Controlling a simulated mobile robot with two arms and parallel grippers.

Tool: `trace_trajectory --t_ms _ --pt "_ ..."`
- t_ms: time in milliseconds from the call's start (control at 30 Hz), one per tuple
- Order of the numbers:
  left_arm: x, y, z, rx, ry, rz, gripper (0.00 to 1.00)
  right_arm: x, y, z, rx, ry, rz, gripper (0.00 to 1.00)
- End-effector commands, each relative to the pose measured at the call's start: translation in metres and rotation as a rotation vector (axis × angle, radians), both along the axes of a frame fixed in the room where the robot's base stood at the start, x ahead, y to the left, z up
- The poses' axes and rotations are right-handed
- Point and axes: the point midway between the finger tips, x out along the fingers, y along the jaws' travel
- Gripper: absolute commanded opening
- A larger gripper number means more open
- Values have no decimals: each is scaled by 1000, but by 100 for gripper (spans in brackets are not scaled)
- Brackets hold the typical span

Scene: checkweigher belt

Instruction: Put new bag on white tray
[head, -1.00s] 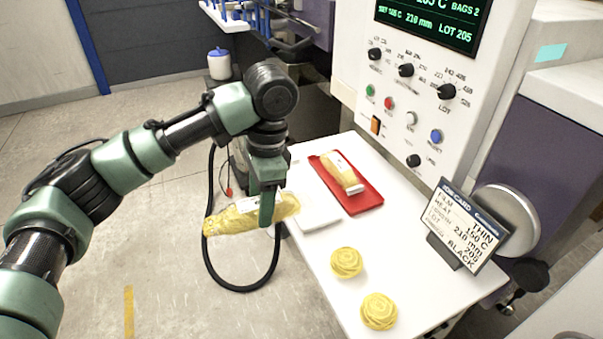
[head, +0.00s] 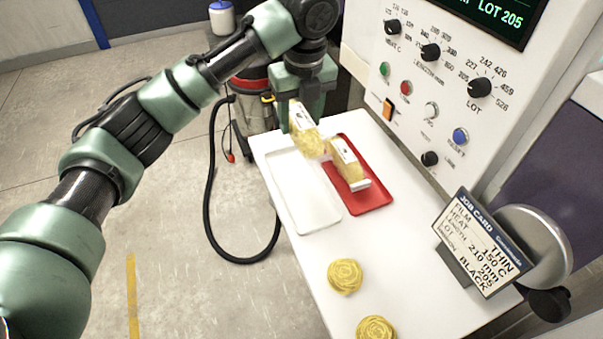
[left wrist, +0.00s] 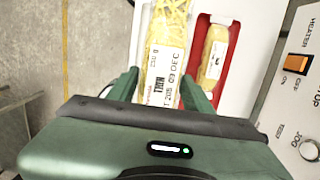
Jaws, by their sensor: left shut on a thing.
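My left gripper (head: 306,104) is shut on a clear bag of yellow pasta with a white printed label (head: 303,122). The bag hangs tilted above the far end of the white tray (head: 316,212), apart from its bare near part. In the left wrist view the bag (left wrist: 168,42) sits between the fingers of the gripper (left wrist: 162,88), its label showing a date and lot text. The red tray (head: 374,198) lies beside the white one and holds another pasta bag (head: 347,166). My right gripper is out of view.
Two yellow pasta nests (head: 344,276) lie on the near part of the white table (head: 400,255). A job card (head: 483,243) stands at the right, before the machine's control panel (head: 405,120). A black hose (head: 212,200) loops at the table's left.

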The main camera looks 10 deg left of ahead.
Motion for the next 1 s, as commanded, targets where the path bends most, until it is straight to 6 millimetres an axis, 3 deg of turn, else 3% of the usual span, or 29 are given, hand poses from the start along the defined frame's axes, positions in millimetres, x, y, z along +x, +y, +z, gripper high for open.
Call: trace_trajectory --t_ms 400,900,1000 --pt "-1 1 -106 2 4 3 0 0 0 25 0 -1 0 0" --pt "-1 0 -166 1 1 2 0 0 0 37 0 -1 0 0" --pt "0 0 -170 2 -1 2 0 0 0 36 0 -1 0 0"
